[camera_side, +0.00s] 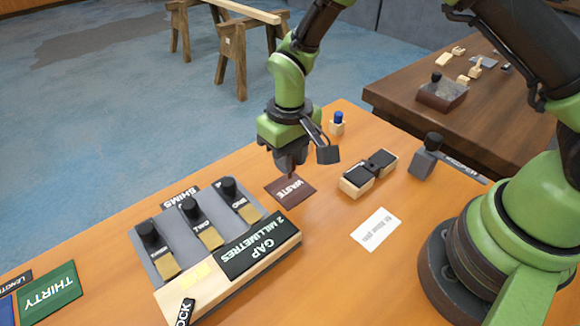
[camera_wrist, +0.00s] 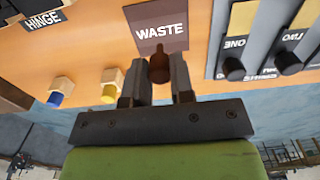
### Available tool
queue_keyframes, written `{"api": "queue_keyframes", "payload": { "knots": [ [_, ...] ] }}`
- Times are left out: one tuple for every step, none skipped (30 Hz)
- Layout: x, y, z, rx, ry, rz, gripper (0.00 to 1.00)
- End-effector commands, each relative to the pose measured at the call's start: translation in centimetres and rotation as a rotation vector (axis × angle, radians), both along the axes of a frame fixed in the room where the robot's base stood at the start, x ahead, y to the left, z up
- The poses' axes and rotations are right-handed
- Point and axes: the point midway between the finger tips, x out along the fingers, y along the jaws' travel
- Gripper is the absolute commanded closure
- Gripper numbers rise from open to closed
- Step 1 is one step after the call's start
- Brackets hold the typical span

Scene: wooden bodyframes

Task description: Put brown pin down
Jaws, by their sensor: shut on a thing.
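My gripper (camera_side: 291,163) is shut on the brown pin (camera_wrist: 159,66), which stands out between the two fingers (camera_wrist: 160,82) in the wrist view. In the side view only a small reddish tip of the pin (camera_side: 291,175) shows under the fingers. The gripper hangs over the orange bench, at the back part of the brown mat labelled WASTE (camera_side: 296,198). The mat also shows in the wrist view (camera_wrist: 160,14), just beyond the pin's tip. Whether the pin touches the mat, I cannot tell.
A shim rack (camera_side: 215,255) with several black-knobbed shims and a gap block stand to the left. A wooden block with a blue pin (camera_side: 338,118), a two-part wood and black hinge piece (camera_side: 367,174) and a white card (camera_side: 376,229) lie to the right.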

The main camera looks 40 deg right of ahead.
Motion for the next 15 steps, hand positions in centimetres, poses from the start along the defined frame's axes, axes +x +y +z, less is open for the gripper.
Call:
{"api": "queue_keyframes", "payload": {
  "knots": [
    [-0.1,0.0,-1.0,-0.001,0.005,-0.001,1.00],
    [-0.1,0.0,-1.4,-0.001,0.004,-0.001,1.00],
    [0.0,0.0,-1.9,-0.001,0.004,-0.002,1.00],
    [0.0,0.0,-2.2,0.000,0.003,-0.001,1.00],
    [0.0,0.0,-2.4,0.000,0.001,-0.001,1.00],
    [0.0,0.0,-2.6,0.000,0.000,-0.001,1.00],
    [0.0,0.0,-2.7,0.000,0.000,-0.001,1.00],
    [0.0,0.0,-2.7,0.000,0.000,-0.001,1.00],
    [0.0,0.0,-2.7,0.001,-0.001,-0.001,1.00],
    [0.0,0.0,-2.6,0.001,-0.001,-0.001,1.00],
    [0.0,0.0,-2.6,0.001,-0.001,-0.001,1.00],
    [0.0,0.0,-2.6,0.001,-0.001,-0.001,1.00],
    [0.0,0.0,-2.6,0.001,-0.001,-0.001,1.00],
    [0.0,0.0,-2.7,0.000,-0.001,-0.001,1.00],
    [0.0,0.0,-2.7,0.000,0.000,-0.001,1.00]
  ]
}}
